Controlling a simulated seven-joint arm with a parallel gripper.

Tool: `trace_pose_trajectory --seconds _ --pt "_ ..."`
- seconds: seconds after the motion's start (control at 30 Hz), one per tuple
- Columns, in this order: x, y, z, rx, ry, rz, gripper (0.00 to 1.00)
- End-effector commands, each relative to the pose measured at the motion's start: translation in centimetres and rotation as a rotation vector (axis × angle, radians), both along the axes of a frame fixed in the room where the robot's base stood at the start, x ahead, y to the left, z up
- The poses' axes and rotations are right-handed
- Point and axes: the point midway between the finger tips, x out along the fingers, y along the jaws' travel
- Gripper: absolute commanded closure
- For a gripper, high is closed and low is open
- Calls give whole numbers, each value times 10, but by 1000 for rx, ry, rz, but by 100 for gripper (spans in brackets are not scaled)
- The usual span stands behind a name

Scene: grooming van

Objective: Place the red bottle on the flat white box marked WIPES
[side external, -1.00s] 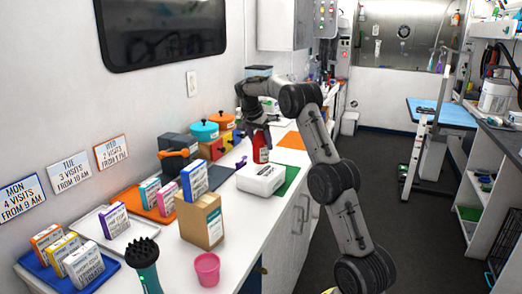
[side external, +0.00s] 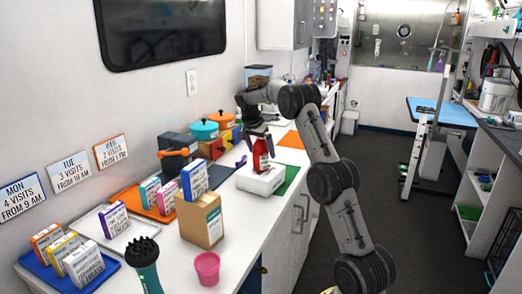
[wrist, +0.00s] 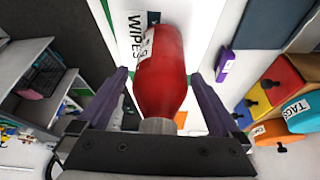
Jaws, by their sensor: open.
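The red bottle (side external: 261,157) stands upright on the flat white WIPES box (side external: 250,181), near the middle of its top as far as the side view shows. In the wrist view the bottle (wrist: 163,75) lies between my fingers, and the box's WIPES label (wrist: 136,38) shows beyond it. My gripper (side external: 260,148) is around the bottle's upper part. In the wrist view my gripper (wrist: 160,85) is open, with a gap on each side of the bottle. The bottle's base is hidden from the wrist.
A green mat (side external: 289,179) lies under or beside the box, with an orange mat (side external: 290,141) behind. Teal and orange pots (side external: 204,130) stand to the left. A cardboard box (side external: 201,222) and pink cup (side external: 207,267) stand nearer. A small purple item (side external: 241,161) lies close to the box.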

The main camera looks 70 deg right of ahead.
Motion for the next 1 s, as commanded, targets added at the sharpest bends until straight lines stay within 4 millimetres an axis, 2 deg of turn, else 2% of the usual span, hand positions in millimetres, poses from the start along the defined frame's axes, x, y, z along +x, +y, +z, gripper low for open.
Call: trace_pose_trajectory --seconds 0.17,0.6,0.87,0.97,1.0 --pt "1 4 14 -3 -3 2 0" --pt "7 36 92 -2 -3 2 0" --pt "8 48 114 0 -2 9 0" --pt "8 64 124 4 -3 65 0" --pt "8 76 130 8 -5 106 0"
